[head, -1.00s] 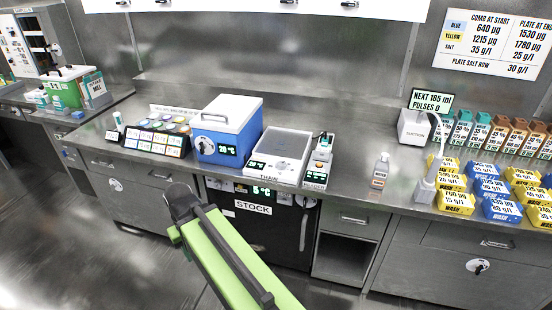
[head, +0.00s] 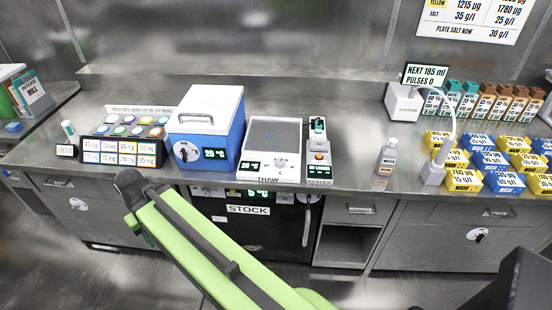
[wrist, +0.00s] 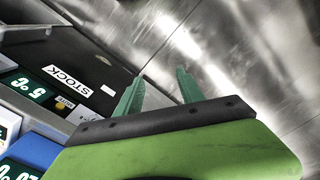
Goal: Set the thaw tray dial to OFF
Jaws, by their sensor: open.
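The thaw tray (head: 273,135) is a white unit with a grey plate on top, on the counter right of a blue cooler. Its front panel has a small dark display (head: 250,166) and a pale round dial (head: 281,163). The dial's setting is too small to read. My gripper (wrist: 158,88) shows in the wrist view with two teal fingers spread apart and nothing between them. It points at a blurred metal surface, away from the tray. In the head view my green arm is in front of and below the counter, and the fingers cannot be made out.
The blue cooler (head: 218,143) stands close left of the tray, and a narrow reader (head: 319,160) close right. A bottle (head: 386,157) stands farther right. Below is the dark STOCK door (head: 270,232) with a handle. The counter behind the tray is clear.

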